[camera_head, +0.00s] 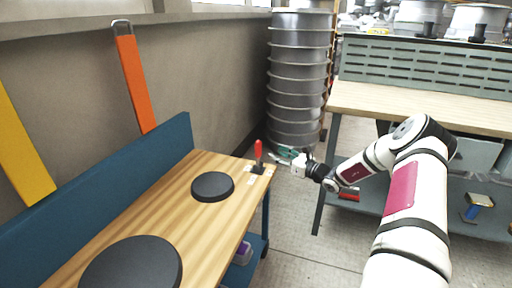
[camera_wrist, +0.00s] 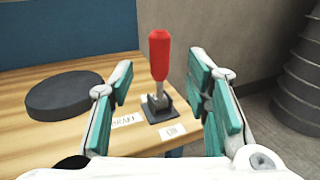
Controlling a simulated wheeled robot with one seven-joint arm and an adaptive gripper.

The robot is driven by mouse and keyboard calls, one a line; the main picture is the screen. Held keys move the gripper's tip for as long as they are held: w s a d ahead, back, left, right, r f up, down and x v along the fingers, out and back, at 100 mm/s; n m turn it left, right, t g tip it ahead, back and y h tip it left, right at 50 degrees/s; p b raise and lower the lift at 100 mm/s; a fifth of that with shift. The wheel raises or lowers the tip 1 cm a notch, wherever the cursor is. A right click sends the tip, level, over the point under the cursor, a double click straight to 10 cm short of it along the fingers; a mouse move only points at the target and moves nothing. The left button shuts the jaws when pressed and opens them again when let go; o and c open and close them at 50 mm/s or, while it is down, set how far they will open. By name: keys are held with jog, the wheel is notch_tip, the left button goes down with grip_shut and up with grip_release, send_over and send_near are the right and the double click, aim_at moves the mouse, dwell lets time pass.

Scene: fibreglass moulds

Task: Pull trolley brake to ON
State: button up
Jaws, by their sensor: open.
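The brake lever has a red handle (camera_wrist: 159,55) on a dark base (camera_wrist: 163,106) at the far right corner of the wooden trolley top. It stands nearly upright. In the head view the red handle (camera_head: 258,149) is just left of my gripper (camera_head: 287,157). In the wrist view my gripper (camera_wrist: 163,95) is open, with teal-padded fingers on either side of the lever and the handle apart from both. A "BRAKE" label (camera_wrist: 127,120) lies left of the base and an "ON" label (camera_wrist: 173,132) lies on its near side.
Two black discs, a small one (camera_head: 213,186) and a large one (camera_head: 131,267), lie on the trolley top (camera_head: 172,211). A blue panel (camera_head: 100,190) rises along its left edge. A stack of grey rings (camera_head: 297,80) stands behind, and a workbench (camera_head: 420,105) is at right.

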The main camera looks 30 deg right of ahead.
aim_at(258, 145)
jog(key=b+x, duration=0.2)
jog(key=x, duration=0.9)
jog(key=shift+a, duration=0.1)
grip_shut()
